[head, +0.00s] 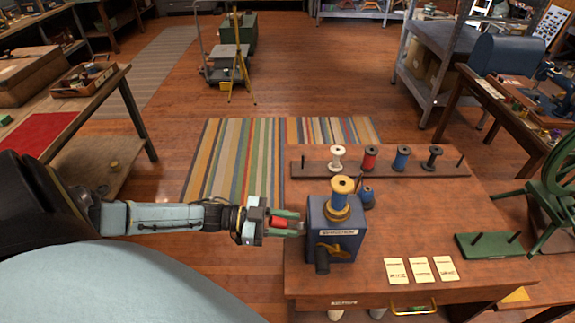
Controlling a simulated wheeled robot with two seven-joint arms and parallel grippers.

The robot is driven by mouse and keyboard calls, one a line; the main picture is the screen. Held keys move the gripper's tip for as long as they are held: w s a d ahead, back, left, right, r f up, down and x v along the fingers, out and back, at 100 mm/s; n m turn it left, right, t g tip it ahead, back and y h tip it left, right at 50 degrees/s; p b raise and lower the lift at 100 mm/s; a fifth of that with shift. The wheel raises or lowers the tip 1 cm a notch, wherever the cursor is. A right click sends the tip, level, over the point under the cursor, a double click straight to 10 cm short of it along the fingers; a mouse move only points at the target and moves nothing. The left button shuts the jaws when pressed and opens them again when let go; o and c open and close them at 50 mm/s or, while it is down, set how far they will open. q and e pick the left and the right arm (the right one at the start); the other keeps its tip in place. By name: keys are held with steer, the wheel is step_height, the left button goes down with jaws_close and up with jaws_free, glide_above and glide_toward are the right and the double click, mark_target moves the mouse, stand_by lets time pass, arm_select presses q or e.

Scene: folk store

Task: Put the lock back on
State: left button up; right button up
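A blue box-shaped device (327,238) with a nameplate and a dark knob low on its front stands on the wooden table. My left gripper (298,225) points right, by the device's left side. A small red piece (279,222) shows between its fingers. I cannot tell whether that is a held object or part of the gripper, nor whether the gripper touches the device. I cannot make out a lock for certain. My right gripper is not in view.
A spool rack (310,169) with white, red, blue and dark spools stands behind the device. A small blue spool (368,196) stands beside it. Several cards (420,269) lie in front. A green stand (488,245) and a green wheel (556,185) are at the right.

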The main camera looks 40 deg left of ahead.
arm_select(q)
steer(key=shift+o, duration=1.4)
steer(key=shift+s+a, duration=0.1)
steer(key=v, duration=1.3)
steer(key=shift+b, duration=0.35)
